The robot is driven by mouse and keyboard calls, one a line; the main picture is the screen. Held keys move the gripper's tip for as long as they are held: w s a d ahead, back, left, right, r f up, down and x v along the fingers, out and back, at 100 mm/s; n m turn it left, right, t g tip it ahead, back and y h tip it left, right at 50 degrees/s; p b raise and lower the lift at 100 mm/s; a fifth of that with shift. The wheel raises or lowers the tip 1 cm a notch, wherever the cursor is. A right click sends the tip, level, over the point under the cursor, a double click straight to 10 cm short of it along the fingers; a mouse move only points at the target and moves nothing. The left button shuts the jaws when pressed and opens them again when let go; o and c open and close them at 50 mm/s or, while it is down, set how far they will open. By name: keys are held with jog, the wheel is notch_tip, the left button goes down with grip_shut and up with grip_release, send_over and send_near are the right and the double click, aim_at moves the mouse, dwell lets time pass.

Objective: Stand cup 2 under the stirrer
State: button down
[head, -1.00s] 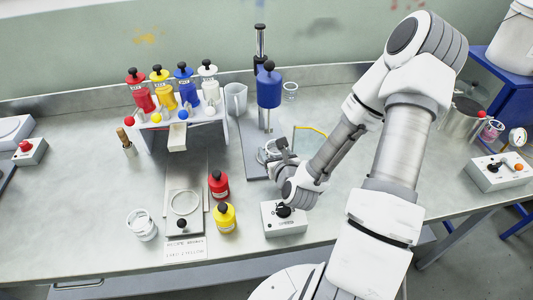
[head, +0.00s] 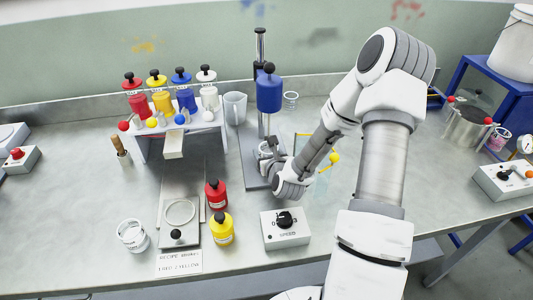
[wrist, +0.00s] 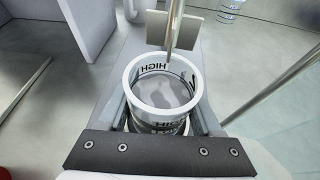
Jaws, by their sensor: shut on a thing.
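The stirrer (head: 269,92) is a blue motor on an upright post with a grey base plate (head: 255,172). My gripper (head: 272,157) is low over this plate, below the motor. In the wrist view my gripper (wrist: 163,125) is shut around a round, white-rimmed cup (wrist: 135,88) marked "HIGH". The cup looks upright, with grey inside. The stirrer's flat paddle (wrist: 176,30) shows at the cup's far rim, and its thin rod crosses that rim in the picture. I cannot tell whether the cup touches the plate. No cup number is readable.
The speed box (head: 285,228) is in front. Red (head: 215,194) and yellow (head: 221,229) bottles stand left, near another cup (head: 132,235). A bottle rack (head: 180,130) is behind left.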

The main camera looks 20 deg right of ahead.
jog(key=shift+f, duration=0.3)
jog(key=shift+f, duration=0.15)
jog(key=shift+c, duration=0.2)
grip_release()
jog(key=shift+r, duration=0.2)
